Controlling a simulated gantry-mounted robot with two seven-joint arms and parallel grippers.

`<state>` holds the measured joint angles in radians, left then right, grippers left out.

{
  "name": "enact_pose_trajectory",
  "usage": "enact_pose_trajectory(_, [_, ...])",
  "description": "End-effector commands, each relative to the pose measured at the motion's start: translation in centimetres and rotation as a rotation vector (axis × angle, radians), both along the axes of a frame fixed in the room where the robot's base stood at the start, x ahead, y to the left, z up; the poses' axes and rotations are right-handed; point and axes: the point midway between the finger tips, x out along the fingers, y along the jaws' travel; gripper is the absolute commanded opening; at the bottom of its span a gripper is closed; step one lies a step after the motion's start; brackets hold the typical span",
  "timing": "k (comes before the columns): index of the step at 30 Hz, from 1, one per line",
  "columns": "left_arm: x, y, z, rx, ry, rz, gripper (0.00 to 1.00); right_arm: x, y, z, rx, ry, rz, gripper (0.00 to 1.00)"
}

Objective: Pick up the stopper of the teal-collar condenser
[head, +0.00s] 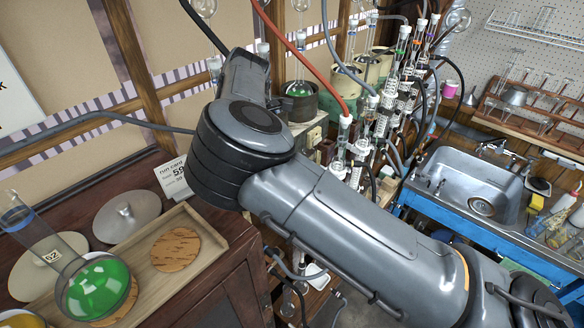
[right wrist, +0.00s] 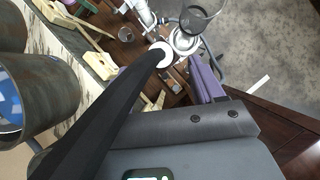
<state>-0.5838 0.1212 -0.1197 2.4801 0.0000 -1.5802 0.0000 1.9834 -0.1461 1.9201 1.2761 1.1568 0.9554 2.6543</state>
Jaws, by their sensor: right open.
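A row of glass condensers (head: 395,95) stands behind my right arm in the head view, with white stoppers or caps and small coloured collars near their tops. A green collar (head: 405,31) shows among them; I cannot tell for sure which collar is teal. My right arm crosses the middle of the head view, and its gripper is not seen there. In the right wrist view my right gripper (right wrist: 160,62) shows a long dark finger; it is open. A white round piece (right wrist: 162,48) lies by its tip; I cannot tell whether it is a stopper. My left gripper is out of view.
A wooden tray (head: 215,262) holds a flask of green liquid (head: 95,288) and a cork mat (head: 175,249) at the left. Red and grey hoses (head: 285,45) run over the rig. A steel sink (head: 465,190) and glassware rack (head: 535,105) are at the right.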

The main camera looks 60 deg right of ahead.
Motion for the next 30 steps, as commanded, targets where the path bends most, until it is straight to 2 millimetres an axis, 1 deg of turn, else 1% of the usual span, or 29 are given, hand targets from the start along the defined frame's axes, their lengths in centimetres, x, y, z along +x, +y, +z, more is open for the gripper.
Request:
enact_pose_trajectory(5, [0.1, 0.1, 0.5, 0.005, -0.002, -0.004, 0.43, -0.6, -0.5, -1.3, 0.000, 0.004, -0.001, 0.67])
enact_pose_trajectory(12, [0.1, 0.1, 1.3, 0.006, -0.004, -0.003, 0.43, -1.7, -1.5, -3.9, -0.001, 0.002, -0.002, 0.67])
enact_pose_trajectory(16, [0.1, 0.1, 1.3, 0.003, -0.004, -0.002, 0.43, -1.9, -1.7, -4.4, 0.000, 0.001, 0.000, 0.67])
enact_pose_trajectory(22, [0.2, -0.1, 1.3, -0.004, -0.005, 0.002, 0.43, -1.9, -1.7, -4.5, 0.000, 0.000, 0.000, 0.67])
enact_pose_trajectory(23, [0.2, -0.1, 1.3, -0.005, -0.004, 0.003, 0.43, -1.9, -1.7, -4.5, 0.000, 0.000, 0.000, 0.66])
enact_pose_trajectory(30, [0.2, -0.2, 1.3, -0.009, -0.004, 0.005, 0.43, -1.9, -1.7, -4.5, 0.000, 0.000, 0.000, 0.29])
